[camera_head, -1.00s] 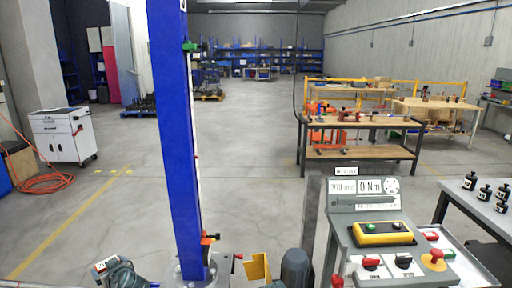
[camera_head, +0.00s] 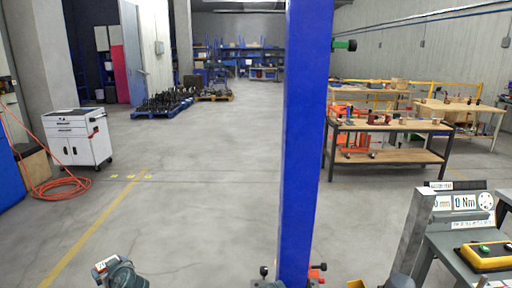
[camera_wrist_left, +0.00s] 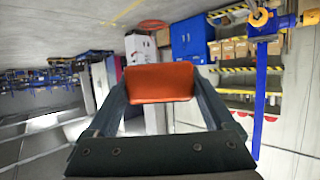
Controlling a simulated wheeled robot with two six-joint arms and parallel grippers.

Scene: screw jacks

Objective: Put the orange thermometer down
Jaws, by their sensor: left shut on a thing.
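In the left wrist view, an orange block-like thing (camera_wrist_left: 160,80), taken as the orange thermometer, sits between the two dark fingers of my left gripper (camera_wrist_left: 161,97). The gripper is shut on it, and it is held up with the room behind it. Only one broad orange face shows; any scale or display is out of sight. In the head view only a dark part of what looks like my left arm (camera_head: 122,274) shows at the bottom left, and the thermometer is not seen there. My right gripper is in neither view.
A tall blue column (camera_head: 304,140) stands close in front. A control panel with a yellow button box (camera_head: 487,257) is at the lower right. A white cart (camera_head: 77,139) and orange hose (camera_head: 60,190) are at the left; a workbench (camera_head: 388,125) is behind right. The middle floor is clear.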

